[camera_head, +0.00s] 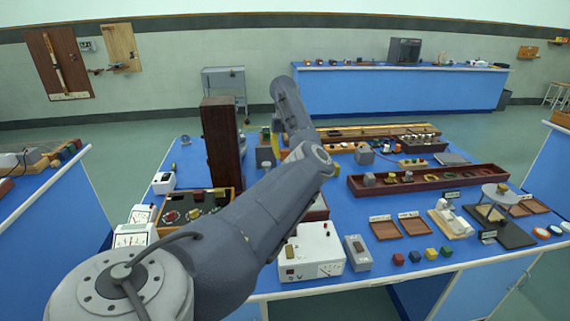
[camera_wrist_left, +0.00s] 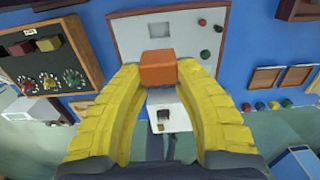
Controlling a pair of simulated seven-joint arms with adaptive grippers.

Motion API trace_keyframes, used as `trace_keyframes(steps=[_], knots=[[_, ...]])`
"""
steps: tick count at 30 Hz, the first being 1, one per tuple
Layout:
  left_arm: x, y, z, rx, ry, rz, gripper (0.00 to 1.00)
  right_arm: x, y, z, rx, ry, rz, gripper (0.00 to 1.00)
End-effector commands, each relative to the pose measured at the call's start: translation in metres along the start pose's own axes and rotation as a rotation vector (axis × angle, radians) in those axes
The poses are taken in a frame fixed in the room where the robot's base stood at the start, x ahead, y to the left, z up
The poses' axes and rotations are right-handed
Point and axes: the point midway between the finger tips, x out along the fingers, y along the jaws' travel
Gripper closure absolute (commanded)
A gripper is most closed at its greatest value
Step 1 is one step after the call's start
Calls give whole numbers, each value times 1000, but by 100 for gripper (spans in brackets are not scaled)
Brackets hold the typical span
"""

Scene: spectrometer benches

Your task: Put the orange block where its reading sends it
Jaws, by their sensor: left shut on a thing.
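In the left wrist view, the orange block (camera_wrist_left: 158,70) sits between the yellow fingertips of my left gripper (camera_wrist_left: 158,76), which is shut on it. The block appears over the near edge of a pale panel (camera_wrist_left: 140,38) with red and green knobs. A white instrument box (camera_wrist_left: 166,112) lies just below the block in that picture. In the head view my left arm hides most of its gripper; only a bit of yellow (camera_head: 276,127) shows, and I cannot make out the block there. Two labelled wooden trays, one left (camera_head: 386,229) and one right (camera_head: 414,224), lie on the blue bench. My right gripper is out of view.
Small coloured blocks (camera_head: 431,254) line the bench's front edge. A white meter box (camera_head: 310,254) and a grey box (camera_head: 357,253) stand near it. A tall dark wooden case (camera_head: 221,143) rises left of my arm. A long red trough (camera_head: 430,180) lies behind the trays.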

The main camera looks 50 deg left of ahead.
Motion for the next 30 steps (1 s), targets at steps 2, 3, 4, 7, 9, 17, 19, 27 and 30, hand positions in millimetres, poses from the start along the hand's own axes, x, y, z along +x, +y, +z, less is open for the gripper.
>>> trace_keyframes(steps=[2, 3, 4, 7, 9, 17, 19, 27, 30], knots=[[-14, -1, 0, 1, -1, -4, 99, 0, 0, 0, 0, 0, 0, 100], [-19, -1, 0, 0, -1, -2, 99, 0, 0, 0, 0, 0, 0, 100], [-22, -1, 0, 1, -1, -2, 99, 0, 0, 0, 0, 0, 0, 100], [-32, 0, 0, 1, -1, 0, 99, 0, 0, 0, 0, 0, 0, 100], [-37, 0, 0, 1, 0, -1, 99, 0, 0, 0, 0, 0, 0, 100], [-49, 0, 0, 0, 0, 0, 99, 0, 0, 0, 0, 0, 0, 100], [-52, 0, 0, 0, 0, 0, 99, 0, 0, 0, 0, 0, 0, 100], [-63, 0, 0, 1, 0, 1, 99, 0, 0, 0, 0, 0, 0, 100], [-68, 0, 0, 1, 0, -1, 99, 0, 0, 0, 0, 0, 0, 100]])
